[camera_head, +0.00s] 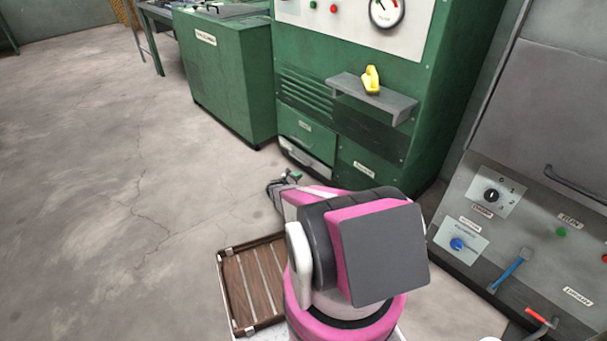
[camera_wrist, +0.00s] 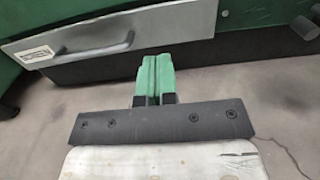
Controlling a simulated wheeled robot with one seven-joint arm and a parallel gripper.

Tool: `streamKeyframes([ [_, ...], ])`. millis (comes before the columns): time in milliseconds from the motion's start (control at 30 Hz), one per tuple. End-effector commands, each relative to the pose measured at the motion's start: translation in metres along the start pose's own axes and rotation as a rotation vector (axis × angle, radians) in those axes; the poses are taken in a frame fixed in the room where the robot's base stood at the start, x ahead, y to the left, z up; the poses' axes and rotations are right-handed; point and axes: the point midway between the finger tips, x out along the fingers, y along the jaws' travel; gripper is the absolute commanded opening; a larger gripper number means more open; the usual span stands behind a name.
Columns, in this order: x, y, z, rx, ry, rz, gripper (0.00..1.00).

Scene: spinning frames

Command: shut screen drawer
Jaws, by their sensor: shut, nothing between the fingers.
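The screen drawer (camera_head: 306,158) appears to be the low grey-fronted drawer at the foot of the green machine. In the wrist view its grey front (camera_wrist: 185,22) spans the upper left, with a bar handle (camera_wrist: 100,47) and a small label plate at its left end. I cannot tell how far it stands out. My gripper (camera_head: 294,177) is low, just in front of the drawer. In the wrist view its green fingertips (camera_wrist: 154,62) are together and empty, to the right of the handle and close below the drawer's lower edge. Contact cannot be made out.
A grey shelf (camera_head: 350,88) with a yellow object (camera_head: 371,79) juts from the green machine above the drawer. A green cabinet (camera_head: 232,75) stands to its left. A grey control console (camera_head: 520,230) is at the right. The concrete floor (camera_head: 120,190) at left is clear.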

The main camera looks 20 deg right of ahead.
Motion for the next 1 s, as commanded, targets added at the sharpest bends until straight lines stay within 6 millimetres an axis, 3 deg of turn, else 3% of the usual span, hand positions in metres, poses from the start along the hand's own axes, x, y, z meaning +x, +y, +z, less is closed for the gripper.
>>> streamKeyframes([
  [300,-0.005,-0.006,0.002,0.000,0.000,-0.001,0.00],
  [467,0.003,-0.006,0.002,0.000,-0.001,-0.001,0.00],
  [1000,0.096,-0.006,0.002,0.001,-0.001,-0.002,0.00],
])
